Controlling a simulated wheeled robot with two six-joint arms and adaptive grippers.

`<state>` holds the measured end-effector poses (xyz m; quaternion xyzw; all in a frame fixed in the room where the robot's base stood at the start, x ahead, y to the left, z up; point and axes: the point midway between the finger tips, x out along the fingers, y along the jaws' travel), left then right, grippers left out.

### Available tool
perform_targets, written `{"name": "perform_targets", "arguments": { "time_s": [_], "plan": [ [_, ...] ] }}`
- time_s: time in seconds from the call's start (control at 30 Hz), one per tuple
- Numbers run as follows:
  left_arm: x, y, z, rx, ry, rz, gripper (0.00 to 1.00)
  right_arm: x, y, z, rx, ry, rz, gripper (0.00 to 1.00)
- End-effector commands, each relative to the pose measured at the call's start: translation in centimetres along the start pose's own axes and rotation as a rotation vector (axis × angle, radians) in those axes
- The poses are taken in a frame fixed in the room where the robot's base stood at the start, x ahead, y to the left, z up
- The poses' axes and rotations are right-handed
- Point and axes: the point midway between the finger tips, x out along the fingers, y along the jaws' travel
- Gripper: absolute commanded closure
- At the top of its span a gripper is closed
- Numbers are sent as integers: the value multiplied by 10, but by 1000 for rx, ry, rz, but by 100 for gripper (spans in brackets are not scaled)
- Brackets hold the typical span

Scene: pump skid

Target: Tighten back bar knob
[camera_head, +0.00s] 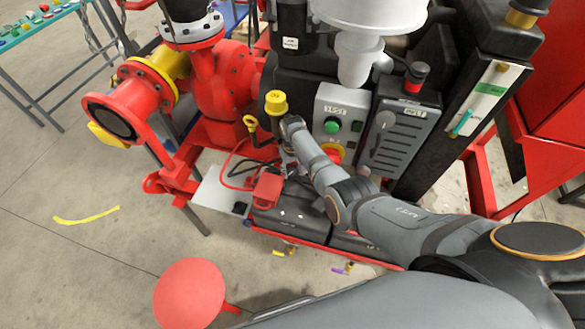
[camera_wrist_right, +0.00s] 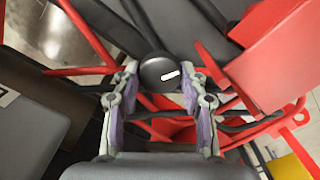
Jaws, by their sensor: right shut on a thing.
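In the right wrist view, a dark round knob (camera_wrist_right: 155,70) with a short white mark on its face sits between the fingertips of my right gripper (camera_wrist_right: 161,82). The two fingers, with purple-grey pads, press on its left and right sides. The knob's shaft and the bar behind it are mostly hidden. In the head view my right arm reaches in from the lower right to the black batteries and red frame. The gripper's tips and the knob cannot be made out clearly there. My left gripper is not in view.
Beside my right wrist stand a control box (camera_head: 340,118) with a green button and a grey switch box (camera_head: 398,135). A red pump (camera_head: 222,85) with pipe flanges is to the left. Two black batteries (camera_head: 292,216) sit below on red rails. Open floor lies at left.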

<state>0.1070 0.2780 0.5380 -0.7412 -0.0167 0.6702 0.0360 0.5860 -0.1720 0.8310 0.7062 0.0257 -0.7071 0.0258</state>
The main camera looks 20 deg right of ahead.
Motion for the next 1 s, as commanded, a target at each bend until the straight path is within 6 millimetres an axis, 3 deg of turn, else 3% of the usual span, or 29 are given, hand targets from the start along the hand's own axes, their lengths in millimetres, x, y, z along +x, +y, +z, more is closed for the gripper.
{"name": "perform_targets", "arguments": {
  "time_s": [0.5, 1.0],
  "plan": [
    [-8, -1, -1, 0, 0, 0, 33, -1, 0, -1, -312, 2, 0, 89],
    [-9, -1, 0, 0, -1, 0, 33, -1, 0, -2, -365, 4, 1, 89]
  ]
}}
